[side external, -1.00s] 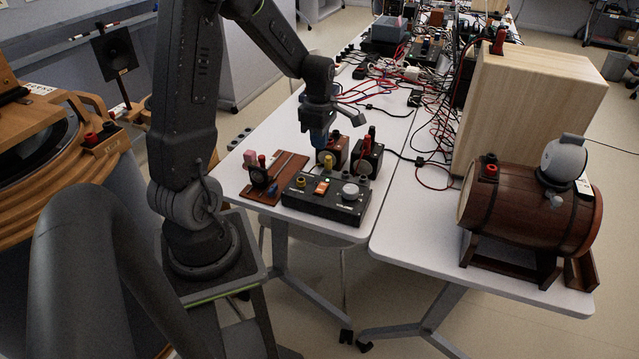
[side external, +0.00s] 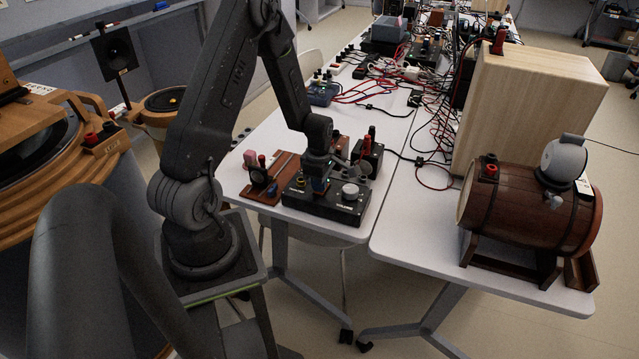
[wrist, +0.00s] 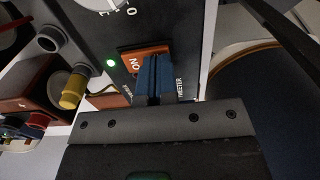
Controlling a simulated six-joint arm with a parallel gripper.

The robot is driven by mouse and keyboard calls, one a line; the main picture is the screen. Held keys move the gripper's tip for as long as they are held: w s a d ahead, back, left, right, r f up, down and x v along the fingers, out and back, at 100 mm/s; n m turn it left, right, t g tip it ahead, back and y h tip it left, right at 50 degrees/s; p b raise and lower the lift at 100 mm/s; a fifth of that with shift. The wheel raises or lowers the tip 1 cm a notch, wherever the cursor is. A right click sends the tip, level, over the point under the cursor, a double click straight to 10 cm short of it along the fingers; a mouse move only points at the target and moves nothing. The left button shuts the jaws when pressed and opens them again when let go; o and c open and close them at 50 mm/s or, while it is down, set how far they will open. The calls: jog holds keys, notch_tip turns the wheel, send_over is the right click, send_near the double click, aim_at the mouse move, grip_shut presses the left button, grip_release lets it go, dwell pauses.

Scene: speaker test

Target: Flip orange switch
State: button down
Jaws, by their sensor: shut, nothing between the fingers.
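The orange switch (wrist: 140,56), marked ON, sits on a black control box (side external: 326,208) on the white table. My gripper (wrist: 154,66) is shut with blue fingertips, directly over the switch in the wrist view and covering part of it. I cannot tell whether the fingertips touch it. In the side view my gripper (side external: 318,190) is low at the box and hides the switch. A green light (wrist: 111,63) glows beside the switch.
A wooden board with connectors (side external: 270,185) lies to the left. Small wooden speakers stand behind. A barrel (side external: 530,215) sits on the right table.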

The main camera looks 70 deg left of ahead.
jog(key=shift+f, duration=0.1)
jog(key=shift+f, duration=0.15)
dwell(0.3)
jog(key=shift+w+a+r, duration=0.35)
jog(key=shift+w+a, duration=0.15)
dwell(0.4)
notch_tip(320, 180, up, 14)
jog(key=shift+w+a, duration=0.25)
dwell(0.4)
